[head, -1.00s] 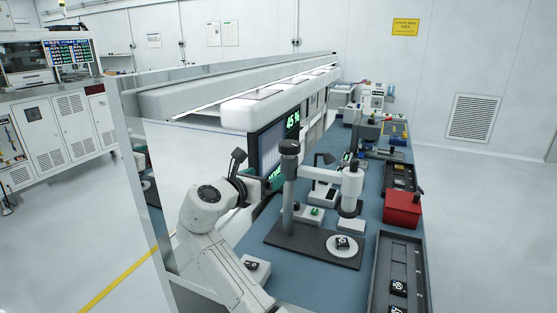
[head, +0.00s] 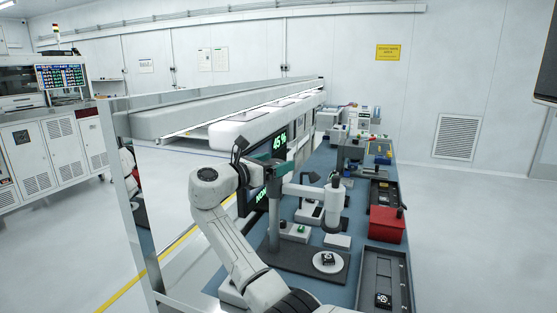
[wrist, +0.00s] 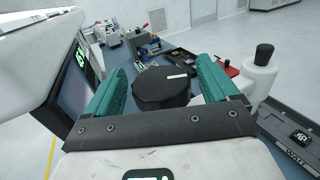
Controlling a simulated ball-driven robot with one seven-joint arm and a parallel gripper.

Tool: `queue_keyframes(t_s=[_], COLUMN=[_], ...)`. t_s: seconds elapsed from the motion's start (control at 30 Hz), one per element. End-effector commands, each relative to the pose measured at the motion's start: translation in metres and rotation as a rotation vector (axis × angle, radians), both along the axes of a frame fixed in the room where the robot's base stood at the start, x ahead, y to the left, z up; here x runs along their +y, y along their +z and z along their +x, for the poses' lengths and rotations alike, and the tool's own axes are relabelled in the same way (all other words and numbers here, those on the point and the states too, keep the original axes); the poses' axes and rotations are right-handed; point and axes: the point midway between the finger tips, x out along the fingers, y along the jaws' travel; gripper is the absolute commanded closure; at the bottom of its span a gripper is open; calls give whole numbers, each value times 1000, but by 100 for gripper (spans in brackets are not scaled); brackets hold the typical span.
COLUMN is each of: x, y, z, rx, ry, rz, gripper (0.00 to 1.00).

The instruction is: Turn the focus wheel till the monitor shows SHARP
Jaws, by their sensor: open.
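The focus wheel looks to be the dark round knob (wrist: 162,90) with a pale mark on top of the microscope's post (head: 274,225). My gripper (wrist: 162,72) is open, its teal fingers left and right of the knob with gaps showing. I cannot tell whether the fingertips are level with it. In the head view my gripper (head: 272,163) is at the post's top and hides the knob. The monitor (head: 280,145) shows green "45 %" above partly covered green letters starting "NO". It shows edge-on in the wrist view (wrist: 74,85).
The white microscope tube (head: 333,200) stands right of the post, above a round white stage (head: 327,262) with a small dark part. A red bin (head: 386,224) and a dark tray (head: 372,285) lie to the right. Fixtures line the bench behind.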

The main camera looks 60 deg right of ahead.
Motion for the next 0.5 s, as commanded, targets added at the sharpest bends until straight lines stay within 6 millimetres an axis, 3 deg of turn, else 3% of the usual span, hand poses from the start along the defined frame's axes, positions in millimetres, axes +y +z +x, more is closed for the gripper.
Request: queue_keyframes(t_s=[0.2,0.5], x=[-17,-20], y=[0,0], z=[-6,-7], rx=[0,0], ry=[0,1], rz=[1,1], gripper=[12,12])
